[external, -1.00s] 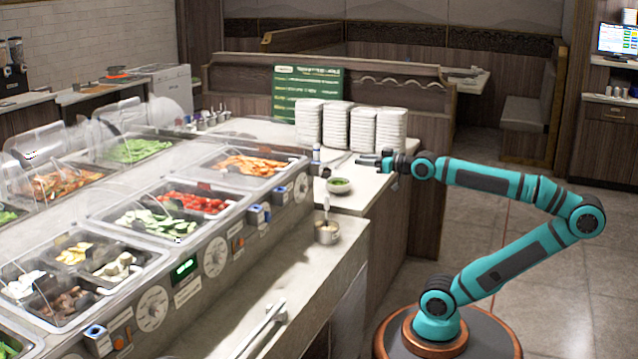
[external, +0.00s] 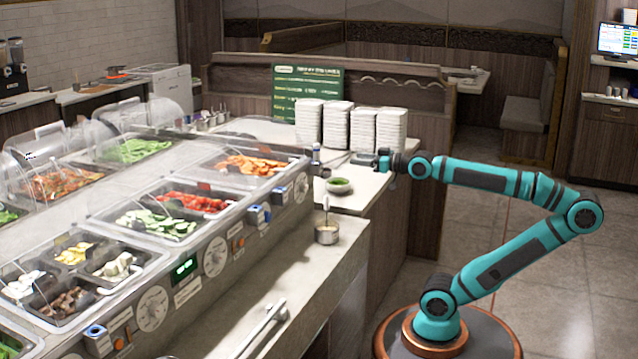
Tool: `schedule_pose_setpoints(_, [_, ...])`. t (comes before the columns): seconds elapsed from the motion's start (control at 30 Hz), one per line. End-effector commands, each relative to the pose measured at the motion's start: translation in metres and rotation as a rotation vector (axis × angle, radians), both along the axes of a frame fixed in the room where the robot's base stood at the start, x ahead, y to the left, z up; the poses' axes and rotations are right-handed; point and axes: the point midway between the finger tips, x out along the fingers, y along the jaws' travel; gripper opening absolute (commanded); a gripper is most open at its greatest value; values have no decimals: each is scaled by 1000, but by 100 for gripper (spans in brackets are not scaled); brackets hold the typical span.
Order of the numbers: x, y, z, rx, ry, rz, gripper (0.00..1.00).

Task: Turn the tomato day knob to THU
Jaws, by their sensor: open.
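Round white dials sit on the slanted front panel of the salad bar. The middle dial (external: 215,257) is below the well of red tomatoes (external: 192,203). Another dial (external: 151,308) is nearer the camera, and a third (external: 300,188) is at the far end. Their lettering is too small to read, so I cannot tell their settings or be sure which is the tomato one. My gripper (external: 362,158) is open and appears empty, pointing left. It is in the air beyond the far end of the panel, well away from the middle dial.
A green-filled bowl (external: 339,185) and stacks of white plates (external: 364,129) stand on the far counter near my gripper. A metal cup with a utensil (external: 326,234) stands on the front ledge. Blue and orange controls (external: 259,214) sit between the dials.

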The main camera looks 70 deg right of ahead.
Motion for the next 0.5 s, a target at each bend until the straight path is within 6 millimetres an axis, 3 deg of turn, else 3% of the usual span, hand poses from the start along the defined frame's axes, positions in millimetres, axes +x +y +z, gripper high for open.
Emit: schedule_pose_setpoints(0.5, [99, 125, 29, 201, -148, 224, 53])
